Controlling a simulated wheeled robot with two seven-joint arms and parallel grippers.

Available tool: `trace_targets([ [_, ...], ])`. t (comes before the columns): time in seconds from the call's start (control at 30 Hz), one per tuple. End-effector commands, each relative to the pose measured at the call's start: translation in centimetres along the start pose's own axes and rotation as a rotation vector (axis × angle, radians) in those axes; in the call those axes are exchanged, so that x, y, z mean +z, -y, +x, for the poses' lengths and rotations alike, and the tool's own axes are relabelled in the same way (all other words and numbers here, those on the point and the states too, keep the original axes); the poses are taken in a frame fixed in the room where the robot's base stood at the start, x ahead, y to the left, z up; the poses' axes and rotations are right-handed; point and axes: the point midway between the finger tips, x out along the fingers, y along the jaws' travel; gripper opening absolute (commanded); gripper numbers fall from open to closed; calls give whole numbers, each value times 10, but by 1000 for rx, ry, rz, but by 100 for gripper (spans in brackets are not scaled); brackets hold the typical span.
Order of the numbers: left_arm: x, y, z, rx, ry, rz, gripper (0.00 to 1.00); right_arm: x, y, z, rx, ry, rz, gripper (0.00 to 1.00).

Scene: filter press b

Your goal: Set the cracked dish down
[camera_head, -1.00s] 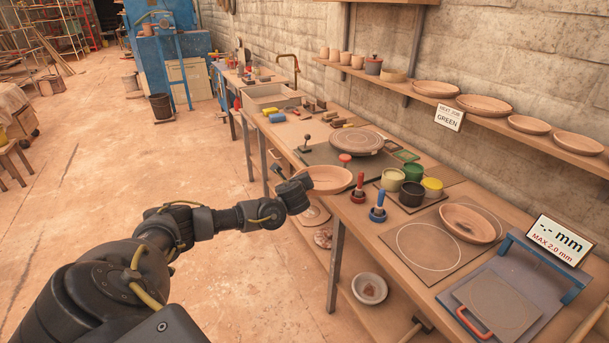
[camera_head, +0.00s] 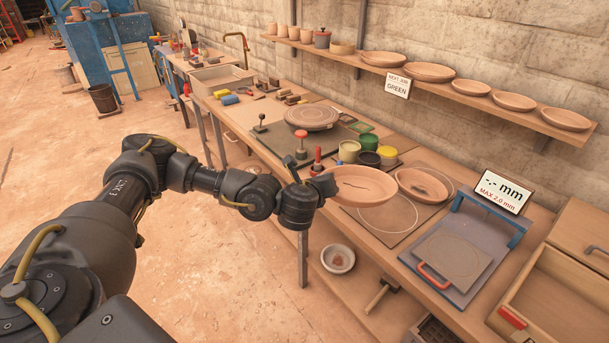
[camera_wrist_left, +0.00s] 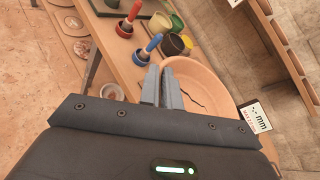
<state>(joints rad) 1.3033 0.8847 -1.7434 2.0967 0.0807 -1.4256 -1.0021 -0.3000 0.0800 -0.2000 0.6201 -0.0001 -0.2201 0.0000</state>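The cracked dish (camera_head: 362,187), a shallow clay bowl, is held by my left gripper (camera_head: 326,184) at its left rim. In the left wrist view a dark, jagged crack runs across the inside of the dish (camera_wrist_left: 205,85), and the two grey fingers (camera_wrist_left: 162,88) are closed together on its rim. In the head view the dish hangs over the bench near a board with a drawn circle (camera_head: 385,226), hiding part of it. Its exact height above the bench is hard to tell. My right gripper is in no view.
Another dish (camera_head: 423,185) with a dark mark sits just right of the held one. Blue- and red-handled tools and glaze pots (camera_head: 368,158) stand behind. A blue gauge stand (camera_head: 465,243) with a "MAX 2.0 mm" sign is at right, beside an open drawer (camera_head: 560,295).

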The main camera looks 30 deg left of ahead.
Motion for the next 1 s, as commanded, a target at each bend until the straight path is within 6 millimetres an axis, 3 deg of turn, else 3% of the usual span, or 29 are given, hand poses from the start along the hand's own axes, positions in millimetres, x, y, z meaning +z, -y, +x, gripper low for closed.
trace_targets([
  [0.47, -28, 41, -38, -120, -64, 41, 0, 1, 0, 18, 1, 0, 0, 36],
  [0.63, -46, 50, -53, -165, -90, 57, 0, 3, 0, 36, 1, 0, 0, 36],
  [0.9, -79, 35, -65, -201, -102, 72, 0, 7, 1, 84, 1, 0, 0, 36],
  [1.0, -82, 28, -67, -200, -99, 76, 0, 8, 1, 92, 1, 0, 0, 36],
])
